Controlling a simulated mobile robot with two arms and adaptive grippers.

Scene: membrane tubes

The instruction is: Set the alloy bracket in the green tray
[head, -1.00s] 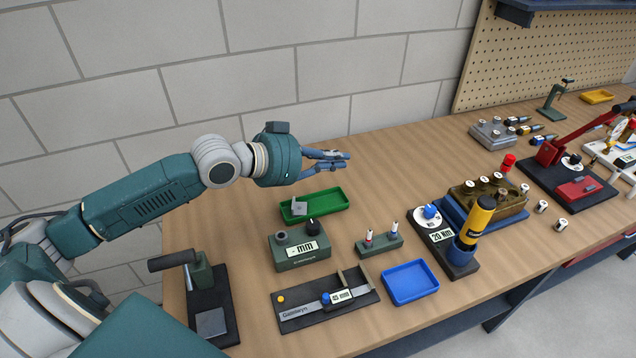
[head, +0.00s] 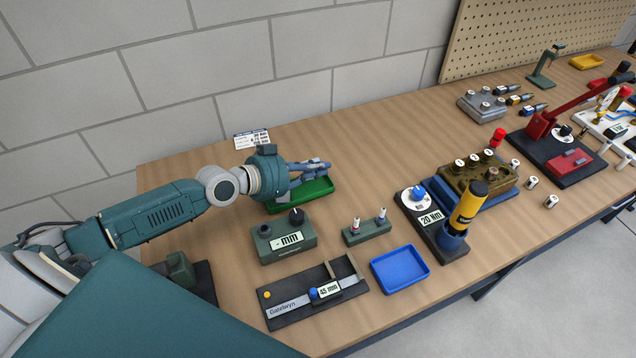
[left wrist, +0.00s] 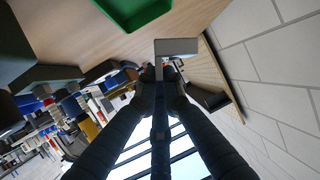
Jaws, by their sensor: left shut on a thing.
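The green tray (head: 312,196) lies near the back wall, and my left gripper (head: 322,168) is above it in the head view, covering part of its far side. In the left wrist view my left gripper (left wrist: 164,72) is shut on a pale grey, L-shaped alloy bracket (left wrist: 178,47) at its fingertips. The bracket does not show clearly in the head view. In the left wrist view the green tray (left wrist: 130,8) shows at the top, apart from the bracket. My right gripper is not in view.
A green gauge block (head: 285,242) stands just in front of the tray. A two-pin stand (head: 366,231), a blue tray (head: 400,269) and a caliper board (head: 312,292) are nearer. A printed card (head: 251,139) stands behind my left arm. Bare tabletop lies right of the green tray.

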